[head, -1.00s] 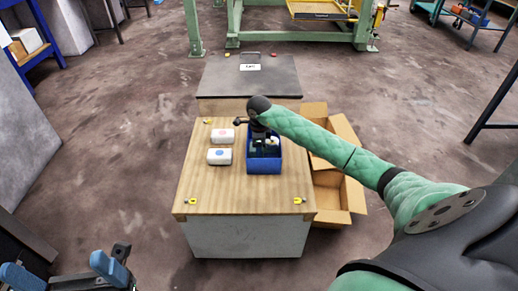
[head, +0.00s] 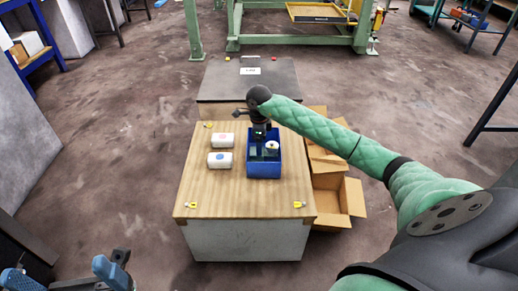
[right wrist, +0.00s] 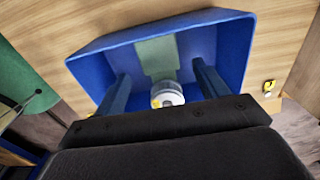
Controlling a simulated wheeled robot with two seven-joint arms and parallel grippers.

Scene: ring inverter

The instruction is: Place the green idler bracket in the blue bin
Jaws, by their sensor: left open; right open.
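The blue bin (head: 264,171) stands on the wooden table top. The green idler bracket (right wrist: 155,57), a green plate with a white roller, lies inside the bin; it also shows in the head view (head: 271,148). My right gripper (right wrist: 163,84) is open above the bin, its blue fingers on either side of the bracket and apart from it. In the head view this gripper is dark and partly hidden by its own wrist. My left gripper (head: 62,276) is open and empty at the lower left, away from the table.
Two white packages with round marks, one red (head: 223,139) and one blue (head: 220,159), lie left of the bin. Open cardboard boxes (head: 352,197) stand right of the table. A dark case (head: 222,85) is behind it.

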